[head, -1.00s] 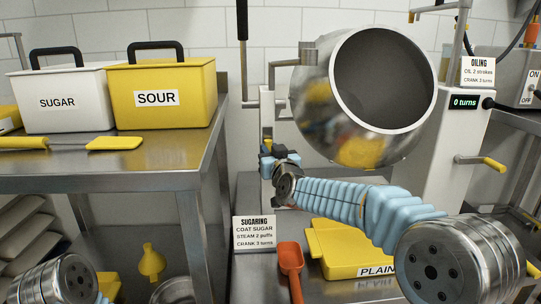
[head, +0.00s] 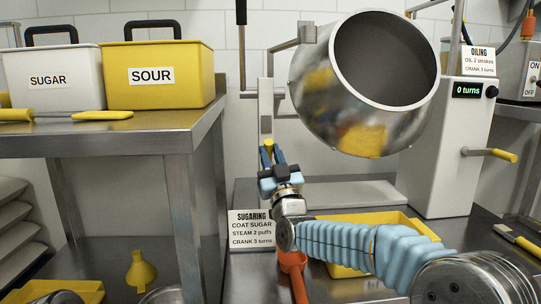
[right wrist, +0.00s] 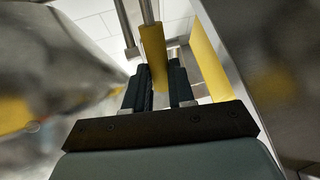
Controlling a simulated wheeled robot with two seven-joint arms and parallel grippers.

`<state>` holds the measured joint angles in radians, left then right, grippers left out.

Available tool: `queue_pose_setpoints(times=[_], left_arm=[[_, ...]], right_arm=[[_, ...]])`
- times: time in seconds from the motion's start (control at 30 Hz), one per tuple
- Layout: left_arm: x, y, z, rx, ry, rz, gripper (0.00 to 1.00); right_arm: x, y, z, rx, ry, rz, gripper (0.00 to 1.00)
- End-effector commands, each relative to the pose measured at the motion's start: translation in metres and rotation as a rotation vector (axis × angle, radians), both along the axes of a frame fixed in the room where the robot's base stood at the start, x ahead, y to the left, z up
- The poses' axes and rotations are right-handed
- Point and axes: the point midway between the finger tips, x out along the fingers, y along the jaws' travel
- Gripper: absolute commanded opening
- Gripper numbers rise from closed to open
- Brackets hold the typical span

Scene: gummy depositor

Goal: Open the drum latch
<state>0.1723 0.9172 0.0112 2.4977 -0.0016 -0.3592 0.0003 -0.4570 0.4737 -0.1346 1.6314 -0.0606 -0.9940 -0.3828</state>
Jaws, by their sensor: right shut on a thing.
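The shiny metal drum (head: 325,95) hangs tilted at the upper middle of the head view, its wide mouth facing up and right. A metal bracket (head: 266,95) stands just left of it. My right gripper (head: 270,160) points up below this bracket. Its two dark fingers are closed around a yellow grip (right wrist: 153,50) on a metal rod, seen in the right wrist view. The latch's inner part is hidden. My left gripper is out of view.
A steel table (head: 150,137) on the left holds SUGAR (head: 40,95) and SOUR (head: 180,85) bins. A white crank machine (head: 445,150) stands right of the drum.

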Motion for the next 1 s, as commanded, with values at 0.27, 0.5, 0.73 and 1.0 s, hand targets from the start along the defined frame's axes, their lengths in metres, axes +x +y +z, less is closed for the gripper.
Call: queue_pose_setpoints(times=[0.27,0.5,0.73,1.0], left_arm=[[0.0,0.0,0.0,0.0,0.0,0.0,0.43],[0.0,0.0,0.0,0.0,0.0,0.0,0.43],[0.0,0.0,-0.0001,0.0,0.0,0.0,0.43],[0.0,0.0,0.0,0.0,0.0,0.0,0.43]], right_arm=[[-0.0023,0.0001,-0.0026,0.001,-0.035,0.001,0.0],[-0.0023,0.0001,-0.0027,0.001,-0.035,0.001,0.0],[-0.0022,0.0002,-0.0027,0.0,-0.036,0.0,0.48],[-0.0023,-0.0001,-0.0027,0.0,-0.035,0.0,0.5]])
